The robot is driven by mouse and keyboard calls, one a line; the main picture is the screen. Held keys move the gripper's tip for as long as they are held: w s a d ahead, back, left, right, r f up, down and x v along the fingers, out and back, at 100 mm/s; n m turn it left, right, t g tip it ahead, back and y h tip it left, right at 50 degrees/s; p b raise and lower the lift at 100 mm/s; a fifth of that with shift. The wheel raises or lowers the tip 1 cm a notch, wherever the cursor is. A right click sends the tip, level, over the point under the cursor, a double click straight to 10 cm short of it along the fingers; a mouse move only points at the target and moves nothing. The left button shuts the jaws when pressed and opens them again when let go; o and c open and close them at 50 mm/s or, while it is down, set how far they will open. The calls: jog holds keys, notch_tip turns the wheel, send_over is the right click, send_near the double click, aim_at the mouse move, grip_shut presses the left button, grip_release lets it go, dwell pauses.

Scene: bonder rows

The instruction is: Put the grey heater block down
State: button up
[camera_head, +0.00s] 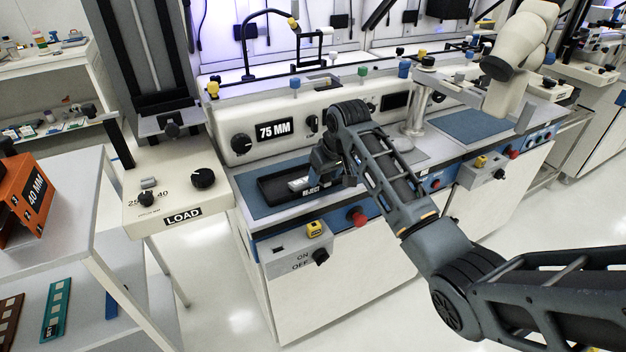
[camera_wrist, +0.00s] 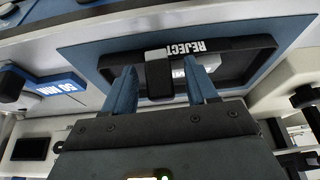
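A block with a grey top and a dark side, which looks like the grey heater block (camera_wrist: 158,70), shows between my fingers in the wrist view. My gripper (camera_wrist: 160,85) has its two blue fingers apart, with a narrow gap on each side of the block. The block overlaps the rim of the black REJECT tray (camera_wrist: 262,50); whether it rests there I cannot tell. In the head view my gripper (camera_head: 326,172) is low over the right part of the REJECT tray (camera_head: 268,190) and hides the block.
A pale silvery piece (camera_head: 299,184) lies in the tray, partly behind a finger in the wrist view. The tray sits on a blue mat (camera_head: 248,196). The 75 MM machine panel (camera_head: 273,131) rises behind. The LOAD unit (camera_head: 182,216) stands left. A red knob (camera_head: 357,216) is below.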

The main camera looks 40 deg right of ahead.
grip_shut()
dwell(0.3)
jog(key=shift+r, duration=0.15)
